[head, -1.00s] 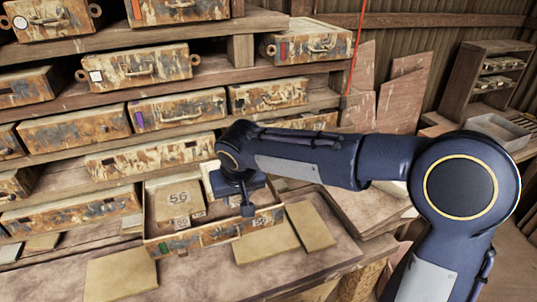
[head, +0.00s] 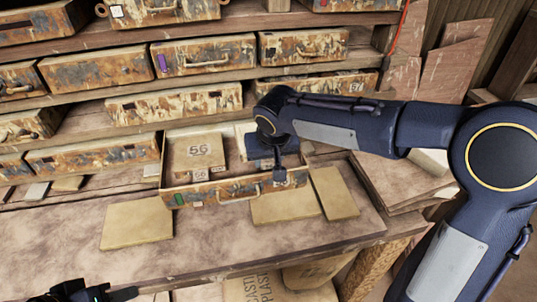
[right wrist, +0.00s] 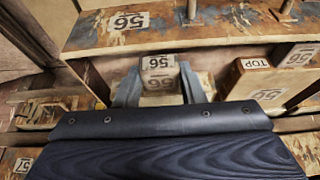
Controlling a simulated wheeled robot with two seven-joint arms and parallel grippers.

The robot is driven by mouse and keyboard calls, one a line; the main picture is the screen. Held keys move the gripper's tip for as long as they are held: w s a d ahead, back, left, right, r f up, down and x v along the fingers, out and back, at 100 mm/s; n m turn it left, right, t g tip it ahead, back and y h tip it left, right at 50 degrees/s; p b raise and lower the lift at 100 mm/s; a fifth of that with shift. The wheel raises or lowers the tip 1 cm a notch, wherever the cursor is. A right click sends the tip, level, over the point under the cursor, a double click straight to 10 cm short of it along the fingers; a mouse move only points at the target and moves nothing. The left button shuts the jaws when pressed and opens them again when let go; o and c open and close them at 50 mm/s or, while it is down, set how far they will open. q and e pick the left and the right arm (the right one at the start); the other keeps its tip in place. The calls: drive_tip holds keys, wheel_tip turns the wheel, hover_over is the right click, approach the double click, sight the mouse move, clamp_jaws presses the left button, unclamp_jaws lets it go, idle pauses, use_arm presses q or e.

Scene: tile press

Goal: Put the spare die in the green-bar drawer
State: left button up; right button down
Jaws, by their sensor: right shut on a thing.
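The green-bar drawer (head: 222,194) is pulled out over the bench, with a green bar (head: 179,199) at the left of its front. A larger box marked 56 (head: 198,148) sits in its left part. My right gripper (head: 281,174) is at the drawer's right part. In the right wrist view its fingers (right wrist: 160,88) are shut on the spare die (right wrist: 158,66), a small pale block marked 56, close behind the drawer front (right wrist: 190,25). I cannot tell if the die touches the drawer floor. My left gripper (head: 97,293) shows only partly at the bottom left.
Flat tan slabs (head: 137,225) lie on the bench (head: 225,242) in front of the drawer, another (head: 334,193) to its right. Shelves of rusty drawers (head: 203,54) stand behind. The bench front is mostly clear.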

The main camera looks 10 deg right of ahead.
drive_tip(key=shift+f, duration=0.5)
drive_tip(key=shift+f+b, duration=0.45)
drive_tip(key=shift+b, duration=0.15)
drive_tip(key=c, duration=1)
unclamp_jaws()
drive_tip(key=shift+c, duration=0.2)
drive_tip(key=shift+o, duration=0.9)
drive_tip(key=v, duration=0.6)
drive_tip(key=shift+s+r+b, duration=0.15)
drive_tip(key=shift+r+b, duration=0.25)
drive_tip(key=s+d+f+y, duration=0.25)
drive_tip(key=s+d, duration=0.65)
drive_tip(key=s, duration=0.5)
drive_tip(key=s+f+m+t+y, duration=0.1)
drive_tip(key=s+f, duration=0.4)
drive_tip(key=s, duration=0.4)
drive_tip(key=shift+a+f+m, duration=0.15)
drive_tip(key=shift+f+m, duration=0.2)
drive_tip(key=shift+m, duration=0.05)
